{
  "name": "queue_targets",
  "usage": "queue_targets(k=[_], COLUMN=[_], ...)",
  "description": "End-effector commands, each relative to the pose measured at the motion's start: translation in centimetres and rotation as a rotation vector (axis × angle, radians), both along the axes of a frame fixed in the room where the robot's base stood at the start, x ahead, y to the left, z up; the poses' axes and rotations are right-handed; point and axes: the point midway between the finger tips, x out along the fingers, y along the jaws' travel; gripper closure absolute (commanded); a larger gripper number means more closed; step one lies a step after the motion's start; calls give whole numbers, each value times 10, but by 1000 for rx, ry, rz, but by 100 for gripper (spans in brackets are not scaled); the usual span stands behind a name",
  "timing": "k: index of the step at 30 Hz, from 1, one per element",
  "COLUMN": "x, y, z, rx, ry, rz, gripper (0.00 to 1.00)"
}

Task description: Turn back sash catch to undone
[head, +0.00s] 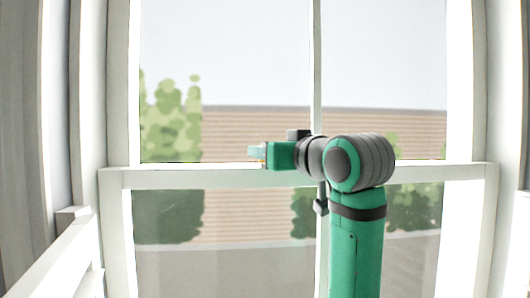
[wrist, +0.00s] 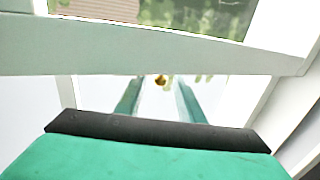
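The sash catch shows in the wrist view as a small brass-coloured piece (wrist: 160,80), just past the underside of a pale window bar. Most of it is hidden or too small to make out, so I cannot tell which way it is turned. My gripper (wrist: 160,92) is open. Its two teal fingers are apart, with the brass piece in line with the gap between their tips and clear space on both sides. In the head view my gripper (head: 254,155) points left, just above the window's meeting rail (head: 220,178). A tiny yellowish spot shows at its tips.
The window's thin upright bar (head: 317,60) runs behind my arm. Side frames stand at left (head: 118,80) and right (head: 465,80). A white ledge or rail (head: 60,255) is at lower left. The glass shows a brick-coloured wall and bushes outside.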

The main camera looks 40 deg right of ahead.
Motion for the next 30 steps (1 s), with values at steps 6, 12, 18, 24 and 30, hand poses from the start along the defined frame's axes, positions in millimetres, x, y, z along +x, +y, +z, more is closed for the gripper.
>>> queue_targets(k=[6, 12, 18, 24, 30], x=[0, -15, -51, -85, -101], y=[0, 2, 8, 13, 18], z=[0, 1, 1, 1, 1], rx=[0, 0, -2, -2, 0], ry=[0, -3, -3, -3, -2], rz=[1, 0, -3, -4, 1], gripper=[65, 65, 65, 65, 65])
